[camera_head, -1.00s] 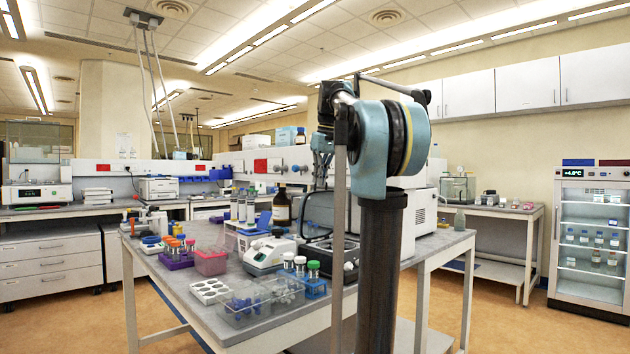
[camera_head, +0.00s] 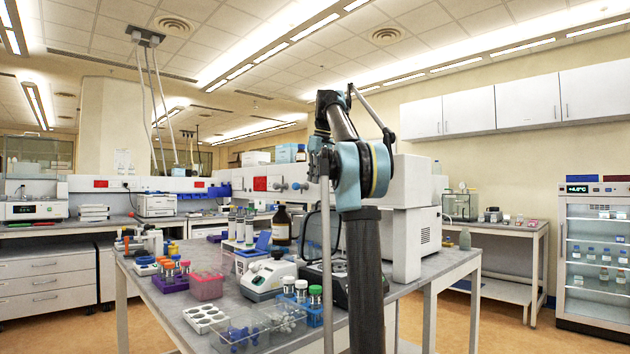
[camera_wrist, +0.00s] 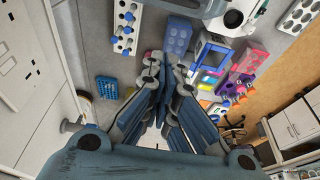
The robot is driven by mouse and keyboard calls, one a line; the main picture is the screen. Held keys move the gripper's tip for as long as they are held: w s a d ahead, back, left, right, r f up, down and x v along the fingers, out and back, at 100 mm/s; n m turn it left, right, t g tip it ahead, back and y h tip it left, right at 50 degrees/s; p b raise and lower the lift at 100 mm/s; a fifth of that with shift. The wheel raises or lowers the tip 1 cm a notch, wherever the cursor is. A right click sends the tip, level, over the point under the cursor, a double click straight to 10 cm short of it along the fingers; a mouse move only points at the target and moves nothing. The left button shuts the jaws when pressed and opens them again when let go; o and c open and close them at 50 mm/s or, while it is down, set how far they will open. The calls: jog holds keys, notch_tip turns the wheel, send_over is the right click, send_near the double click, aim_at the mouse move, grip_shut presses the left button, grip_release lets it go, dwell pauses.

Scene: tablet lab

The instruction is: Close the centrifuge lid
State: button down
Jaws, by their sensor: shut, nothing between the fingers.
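My gripper (camera_wrist: 168,82) is in the middle of the wrist view, its fingers drawn together with nothing between them. It hangs above the bench, with racks visible beyond the tips. In the head view my arm hides the gripper. A small white device with a dark panel (camera_head: 268,280) stands on the bench, left of my arm. A dark-topped device (camera_head: 324,285) stands just right of it, partly behind my arm. I cannot tell for certain which device is the centrifuge, nor how its lid stands.
The bench (camera_head: 180,326) also holds a purple rack (camera_head: 171,284), a pink box (camera_head: 206,288), a white holder (camera_head: 206,318), clear bins and a brown bottle (camera_head: 281,226). A large grey instrument (camera_head: 416,240) stands behind my arm. The floor to the right is open.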

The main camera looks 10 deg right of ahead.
jog(key=shift+s+d+f, duration=0.2)
jog(key=shift+s+f, duration=0.1)
jog(key=shift+f, duration=0.85)
jog(key=shift+s+d+f, duration=0.2)
jog(key=shift+s+f, duration=0.05)
jog(key=shift+f, duration=0.95)
jog(key=shift+s+d+f, duration=0.2)
jog(key=shift+s+f, duration=0.1)
jog(key=shift+f, duration=0.85)
jog(key=shift+s+a, duration=0.1)
